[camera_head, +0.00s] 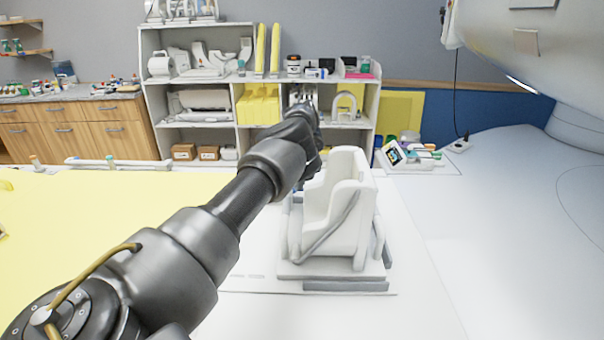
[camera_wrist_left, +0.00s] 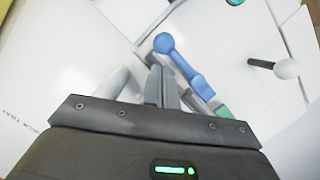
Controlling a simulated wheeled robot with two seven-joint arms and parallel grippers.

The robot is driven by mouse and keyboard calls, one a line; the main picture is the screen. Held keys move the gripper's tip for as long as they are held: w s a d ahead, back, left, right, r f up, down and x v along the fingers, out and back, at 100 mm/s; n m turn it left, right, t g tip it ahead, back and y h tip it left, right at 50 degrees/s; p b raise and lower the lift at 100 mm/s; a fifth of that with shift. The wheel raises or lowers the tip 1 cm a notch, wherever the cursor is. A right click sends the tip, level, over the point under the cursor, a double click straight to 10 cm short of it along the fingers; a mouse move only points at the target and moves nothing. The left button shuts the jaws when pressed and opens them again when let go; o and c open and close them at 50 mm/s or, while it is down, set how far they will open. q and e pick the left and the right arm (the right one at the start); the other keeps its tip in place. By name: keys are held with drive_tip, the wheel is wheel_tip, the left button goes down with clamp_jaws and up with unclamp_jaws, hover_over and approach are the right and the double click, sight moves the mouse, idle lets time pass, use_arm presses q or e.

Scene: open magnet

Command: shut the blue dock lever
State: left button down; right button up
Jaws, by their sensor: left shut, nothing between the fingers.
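The blue dock lever (camera_wrist_left: 185,68) shows in the left wrist view as a round ball knob on a blue arm that runs down to the right. My left gripper (camera_wrist_left: 162,80) is shut and empty, its fingertips just below the ball and left of the lever's arm. I cannot tell whether they touch it. In the head view my left gripper (camera_head: 313,160) is at the far side of the white chair-shaped unit (camera_head: 338,215), partly hidden by my own wrist. The lever is hidden in the head view. My right gripper is not in view.
Beside the lever are a white ball on a dark stem (camera_wrist_left: 287,68) and a green part (camera_wrist_left: 222,112). A large white machine (camera_head: 540,60) overhangs the right side. A shelf unit (camera_head: 146,80) stands behind. The yellow surface (camera_head: 90,220) at left looks clear.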

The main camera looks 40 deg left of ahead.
use_arm(q)
drive_tip(key=shift+x, duration=1.05)
